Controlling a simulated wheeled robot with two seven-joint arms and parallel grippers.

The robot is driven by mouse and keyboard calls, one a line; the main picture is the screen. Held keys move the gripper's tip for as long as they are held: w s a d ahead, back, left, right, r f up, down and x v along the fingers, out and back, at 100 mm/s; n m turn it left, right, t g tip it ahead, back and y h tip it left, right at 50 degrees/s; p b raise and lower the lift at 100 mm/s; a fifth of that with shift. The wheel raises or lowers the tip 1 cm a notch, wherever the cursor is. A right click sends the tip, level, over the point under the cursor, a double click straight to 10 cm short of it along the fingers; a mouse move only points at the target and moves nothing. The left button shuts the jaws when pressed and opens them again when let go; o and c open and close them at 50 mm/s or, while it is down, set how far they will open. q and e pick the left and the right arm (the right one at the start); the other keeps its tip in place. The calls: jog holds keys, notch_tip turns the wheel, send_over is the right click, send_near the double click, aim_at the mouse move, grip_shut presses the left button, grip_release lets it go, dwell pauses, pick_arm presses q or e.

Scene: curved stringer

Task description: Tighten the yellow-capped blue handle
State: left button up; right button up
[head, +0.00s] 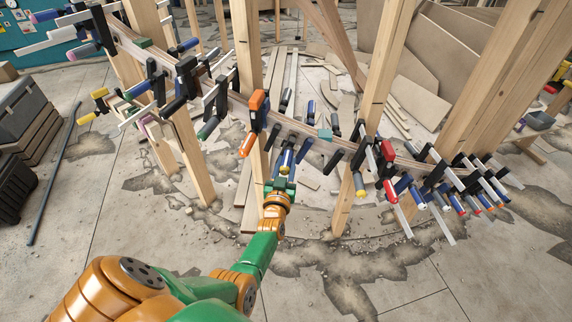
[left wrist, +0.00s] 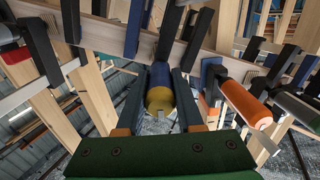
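The blue handle with the yellow cap (left wrist: 160,92) points toward the camera in the middle of the left wrist view. It belongs to a clamp on the curved wooden stringer (head: 225,97). My left gripper (left wrist: 160,85) has one dark finger on each side of the handle, with the cap between them. The gaps beside the handle are too narrow to tell whether the fingers touch it. In the head view my left gripper (head: 283,172) reaches the clamp row from below and partly covers the handle (head: 286,159). My right gripper is out of view.
An orange-handled clamp (head: 248,143) hangs close left in the head view; an orange handle (left wrist: 245,104) is close right in the left wrist view. Several more clamps line the stringer. Wooden posts (head: 350,190) stand nearby. The cracked floor (head: 400,280) in front is mostly clear.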

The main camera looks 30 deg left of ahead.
pick_arm(q)
jog(key=o, duration=0.5)
jog(key=shift+c, duration=0.2)
jog(key=p+v, duration=0.2)
jog(key=v, duration=0.4)
jog(key=shift+s+d+r, duration=0.1)
jog(key=shift+s+d, duration=0.05)
jog(key=shift+s, duration=0.15)
jog(key=shift+s+d, duration=0.15)
jog(key=shift+s, duration=0.15)
jog(key=shift+w, duration=0.1)
jog(key=shift+s+d+p, duration=0.1)
jog(key=shift+s+p, duration=0.15)
jog(key=shift+p, duration=0.1)
jog(key=p, duration=0.3)
send_near(284, 173)
jog(key=shift+s+d+b, duration=0.15)
jog(key=shift+s+b, duration=0.15)
jog(key=shift+s, duration=0.05)
